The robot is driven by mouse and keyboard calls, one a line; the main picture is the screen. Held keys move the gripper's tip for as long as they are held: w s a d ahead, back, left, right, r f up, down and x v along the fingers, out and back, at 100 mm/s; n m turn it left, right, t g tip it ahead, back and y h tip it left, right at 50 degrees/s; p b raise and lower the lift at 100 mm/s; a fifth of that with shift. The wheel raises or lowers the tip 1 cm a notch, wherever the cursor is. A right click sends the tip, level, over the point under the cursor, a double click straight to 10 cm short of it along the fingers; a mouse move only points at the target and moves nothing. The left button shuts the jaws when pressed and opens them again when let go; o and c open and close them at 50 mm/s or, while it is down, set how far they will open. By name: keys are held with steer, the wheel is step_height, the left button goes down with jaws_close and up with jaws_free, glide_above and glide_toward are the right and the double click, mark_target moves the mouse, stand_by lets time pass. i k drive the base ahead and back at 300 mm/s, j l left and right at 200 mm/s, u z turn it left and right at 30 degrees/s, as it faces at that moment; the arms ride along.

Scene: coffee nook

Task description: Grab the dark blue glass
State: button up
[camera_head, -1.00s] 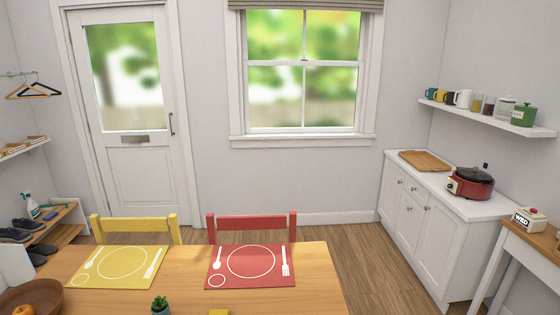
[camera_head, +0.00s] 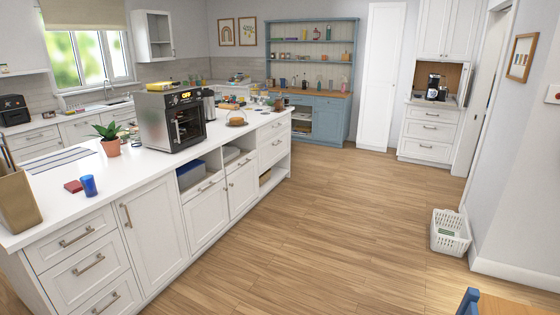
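A dark blue glass (camera_head: 89,186) stands upright on the white island counter (camera_head: 75,203), near its front edge at the left of the head view. A small dark red block-like item (camera_head: 73,186) lies just left of it. My gripper is not in view, so its state and its distance from the glass do not show.
A tan box (camera_head: 17,203) stands left of the glass. A potted plant (camera_head: 110,140) and a black oven (camera_head: 172,121) stand farther back on the island. Open wooden floor (camera_head: 300,220) lies right of the island. A white basket (camera_head: 450,232) sits by the right wall.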

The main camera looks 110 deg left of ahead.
mark_target(89, 183)
steer(key=u, duration=4.9)
steer(key=i+u, duration=0.3)
steer(key=u, duration=0.15)
steer(key=i+l+u, duration=0.25)
steer(key=u, duration=0.25)
steer(key=i+l+u, duration=0.1)
steer(key=i+l, duration=0.3)
steer(key=i+l+u, duration=0.1)
steer(key=i+l, duration=0.6)
steer(key=l, duration=0.15)
steer(key=i+l+u, duration=0.15)
steer(key=i+l, duration=0.2)
steer(key=i+l+u, duration=0.1)
steer(key=i+l, duration=0.2)
steer(key=l, duration=0.3)
steer(key=i+l, duration=0.35)
steer(key=l, duration=0.2)
steer(key=i+l, duration=0.35)
steer(key=l, duration=0.15)
